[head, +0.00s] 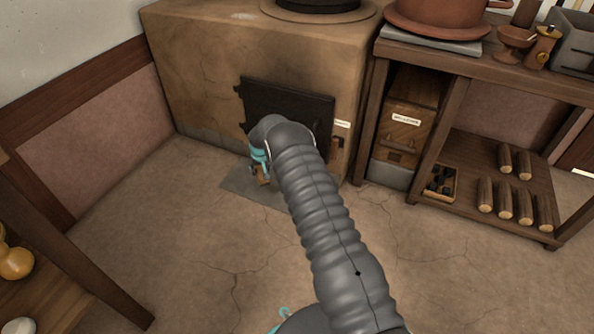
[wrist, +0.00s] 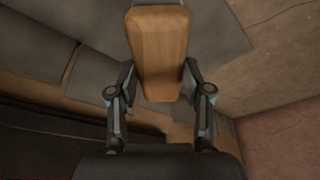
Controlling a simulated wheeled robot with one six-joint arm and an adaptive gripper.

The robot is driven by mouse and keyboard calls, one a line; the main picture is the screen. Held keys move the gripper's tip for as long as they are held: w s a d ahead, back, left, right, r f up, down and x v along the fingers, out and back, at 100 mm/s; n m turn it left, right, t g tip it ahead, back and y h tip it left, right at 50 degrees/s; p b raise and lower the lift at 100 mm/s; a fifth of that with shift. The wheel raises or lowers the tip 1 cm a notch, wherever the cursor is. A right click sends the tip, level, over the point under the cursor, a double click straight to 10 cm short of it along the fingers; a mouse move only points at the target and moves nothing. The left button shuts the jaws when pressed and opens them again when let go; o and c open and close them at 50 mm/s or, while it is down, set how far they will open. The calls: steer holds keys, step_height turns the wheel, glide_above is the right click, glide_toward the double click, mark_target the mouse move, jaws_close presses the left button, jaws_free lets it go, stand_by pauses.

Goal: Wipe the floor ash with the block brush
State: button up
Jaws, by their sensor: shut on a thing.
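My gripper (wrist: 158,92) is shut on the wooden block brush (wrist: 158,50), whose brown block shows between the two fingers in the wrist view. Its bristles cannot be made out. In the head view my gripper (head: 262,170) is low in front of the stove's dark door, mostly hidden behind my arm. A small brown bit of the brush (head: 264,181) shows below it, over a grey plate (head: 238,186) on the floor. I cannot tell whether the brush touches the plate. No ash can be clearly told apart; my arm hides part of the plate.
The clay stove (head: 200,70) with its black door (head: 285,105) stands just behind my gripper. A wooden shelf unit (head: 460,120) with logs and a small box stands to the right. A wooden table (head: 60,300) is at the lower left. The floor (head: 170,220) between is clear.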

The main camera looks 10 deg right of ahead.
steer(key=shift+r, duration=0.8)
